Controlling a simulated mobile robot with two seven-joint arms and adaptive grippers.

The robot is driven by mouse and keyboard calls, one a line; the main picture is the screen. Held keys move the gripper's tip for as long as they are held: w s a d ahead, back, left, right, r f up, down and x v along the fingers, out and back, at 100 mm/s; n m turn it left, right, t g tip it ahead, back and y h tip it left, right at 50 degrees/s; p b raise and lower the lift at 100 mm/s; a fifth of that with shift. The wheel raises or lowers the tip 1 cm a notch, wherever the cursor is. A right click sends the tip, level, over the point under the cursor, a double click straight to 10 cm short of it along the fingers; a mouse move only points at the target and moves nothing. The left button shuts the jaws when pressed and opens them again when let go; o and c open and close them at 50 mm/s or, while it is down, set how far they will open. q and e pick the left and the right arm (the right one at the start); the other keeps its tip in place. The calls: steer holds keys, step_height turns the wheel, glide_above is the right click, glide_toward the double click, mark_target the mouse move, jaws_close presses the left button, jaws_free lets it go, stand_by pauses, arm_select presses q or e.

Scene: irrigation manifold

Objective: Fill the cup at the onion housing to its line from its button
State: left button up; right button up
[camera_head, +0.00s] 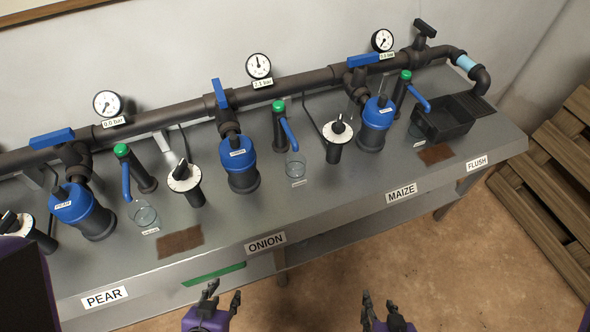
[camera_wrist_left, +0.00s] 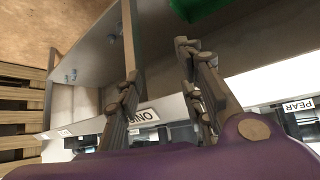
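The blue-topped onion housing (camera_head: 238,178) stands on the bench behind the ONION label (camera_head: 265,242). To its right is a dark post with a green button (camera_head: 278,106) and a blue spout (camera_head: 290,134). A clear cup (camera_head: 296,165) stands under the spout; its line and any water in it are too small to tell. My left gripper (camera_head: 224,291) is open and empty in front of the bench, below the ONION label. It also shows open in the left wrist view (camera_wrist_left: 155,65). My right gripper (camera_head: 379,300) is open and empty farther right, also off the bench.
A pear housing (camera_head: 85,218) with its own cup (camera_head: 145,215) stands left, a maize housing (camera_head: 374,135) right. White dials (camera_head: 185,178) and brown mats (camera_head: 180,242) sit between. Pressure gauges (camera_head: 258,66) top the pipe. A black basin (camera_head: 442,120) and wooden pallets (camera_head: 550,165) are right.

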arm_select(q)
jaws_close()
steer(key=shift+w, duration=0.1)
stand_by(0.9)
stand_by(0.4)
